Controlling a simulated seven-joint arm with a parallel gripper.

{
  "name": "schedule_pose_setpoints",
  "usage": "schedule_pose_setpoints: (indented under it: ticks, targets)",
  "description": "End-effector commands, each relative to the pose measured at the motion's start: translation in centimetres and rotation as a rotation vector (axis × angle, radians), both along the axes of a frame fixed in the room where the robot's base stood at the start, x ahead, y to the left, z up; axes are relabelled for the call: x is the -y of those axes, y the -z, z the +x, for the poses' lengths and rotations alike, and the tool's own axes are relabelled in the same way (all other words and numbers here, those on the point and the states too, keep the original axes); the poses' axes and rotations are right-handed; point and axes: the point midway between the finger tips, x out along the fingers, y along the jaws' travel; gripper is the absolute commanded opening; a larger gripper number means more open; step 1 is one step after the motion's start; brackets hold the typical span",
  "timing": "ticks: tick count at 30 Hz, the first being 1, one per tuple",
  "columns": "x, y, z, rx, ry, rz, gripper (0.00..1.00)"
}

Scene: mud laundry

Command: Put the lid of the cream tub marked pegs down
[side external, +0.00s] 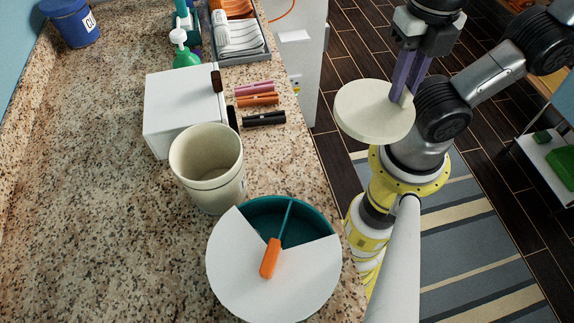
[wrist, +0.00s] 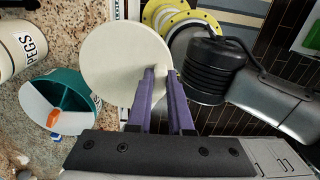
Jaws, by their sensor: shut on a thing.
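My gripper (side external: 405,88) is shut on the cream round lid (side external: 372,112) and holds it in the air, to the right of the counter edge. In the wrist view the lid (wrist: 122,68) shows its broad face, with the purple fingers (wrist: 166,95) at its right edge, where a small knob sits between them. The cream tub (side external: 208,170) stands upright and open on the counter. In the wrist view the tub (wrist: 24,45) carries the word PEGS and lies left of the lid.
A round teal container (side external: 290,215) with a white partial cover and an orange-handled tool (side external: 270,258) stands in front of the tub. A white box (side external: 183,108), coloured pegs (side external: 257,99) and a grey tray (side external: 238,52) lie behind. The left counter (side external: 95,220) is clear.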

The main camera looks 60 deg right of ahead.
Motion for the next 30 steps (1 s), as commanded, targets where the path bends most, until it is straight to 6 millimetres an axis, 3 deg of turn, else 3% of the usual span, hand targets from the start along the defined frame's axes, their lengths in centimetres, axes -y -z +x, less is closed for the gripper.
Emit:
schedule_pose_setpoints:
  ticks: [5, 18, 24, 30]
  targets:
    - [-0.2, 0.4, 0.3, 0.013, 0.011, 0.012, 0.0]
    - [-6.1, 5.0, 7.1, 0.011, 0.012, 0.009, 0.0]
    - [-7.8, 8.0, 9.0, 0.013, 0.012, 0.012, 0.0]
    - [-8.5, 9.2, 9.8, 0.016, 0.012, 0.014, 0.0]
